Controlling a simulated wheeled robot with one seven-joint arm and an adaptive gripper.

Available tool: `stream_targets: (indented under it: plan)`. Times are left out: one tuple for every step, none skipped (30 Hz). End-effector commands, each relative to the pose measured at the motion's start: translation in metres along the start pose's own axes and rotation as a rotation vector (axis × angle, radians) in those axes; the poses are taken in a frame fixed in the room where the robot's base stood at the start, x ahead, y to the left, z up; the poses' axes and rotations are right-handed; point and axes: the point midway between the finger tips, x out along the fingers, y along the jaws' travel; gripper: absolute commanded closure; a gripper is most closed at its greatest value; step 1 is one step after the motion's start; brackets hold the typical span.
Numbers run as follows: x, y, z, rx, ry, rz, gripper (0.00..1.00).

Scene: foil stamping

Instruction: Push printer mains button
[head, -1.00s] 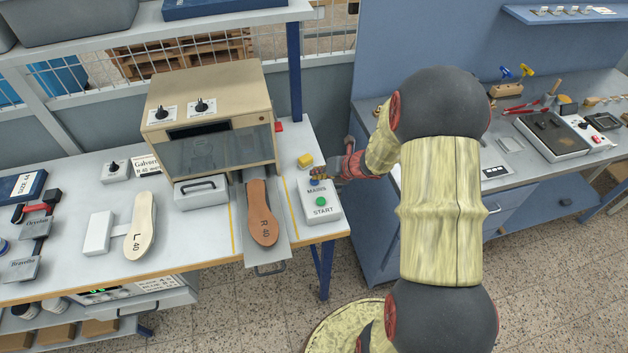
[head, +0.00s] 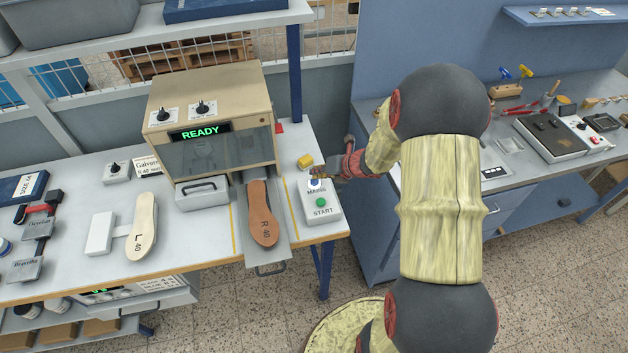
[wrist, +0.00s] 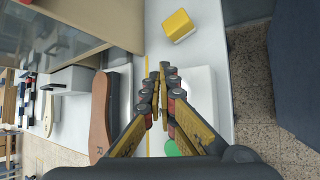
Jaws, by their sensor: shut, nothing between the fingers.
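The printer (head: 212,115) is a beige box on the bench with a green READY on its display (head: 200,131). Its control box (head: 319,203) has a blue MAINS button (head: 315,184) and a green START button (head: 321,202). My gripper (head: 314,172) is shut and empty, just above and behind the blue button, seemingly clear of it. In the wrist view my gripper (wrist: 162,68) is over the pale control box (wrist: 202,95); the blue button is hidden there, and the green button (wrist: 173,149) is partly covered by a finger.
A yellow block (head: 305,161) lies just behind the control box. A brown R 40 insole (head: 262,212) lies on the printer's tray (head: 278,240). A pale L 40 insole (head: 142,228) lies further left. A blue post (head: 295,75) stands behind.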

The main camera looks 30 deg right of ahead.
Motion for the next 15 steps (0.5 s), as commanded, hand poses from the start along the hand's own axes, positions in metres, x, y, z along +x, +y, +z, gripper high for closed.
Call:
stream_targets:
  plan:
    - [0.0,0.0,0.0,0.0,0.0,0.0,1.0]
    - [0.0,0.0,0.0,0.0,0.0,0.0,1.0]
    - [-0.001,0.001,0.001,0.0,0.0,0.0,1.0]
    - [-0.002,0.001,0.002,0.0,0.0,0.0,1.0]
    - [-0.003,0.002,0.003,0.0,0.0,0.0,1.0]
    - [-0.005,0.004,0.004,0.0,0.0,0.0,1.0]
    - [-0.007,0.005,0.005,0.0,0.0,0.0,1.0]
    - [-0.009,0.006,0.007,0.0,0.0,0.0,1.0]
    - [-0.012,0.009,0.009,0.0,-0.001,0.0,1.0]
    - [-0.014,0.01,0.01,0.0,-0.001,0.0,1.0]
    - [-0.016,0.011,0.012,0.0,-0.001,0.0,1.0]
    - [-0.018,0.013,0.014,0.0,-0.001,0.0,1.0]
    - [-0.02,0.015,0.015,0.0,-0.001,0.0,1.0]
    - [-0.022,0.016,0.017,0.0,-0.001,0.0,1.0]
    - [-0.025,0.018,0.018,0.0,-0.001,0.0,1.0]
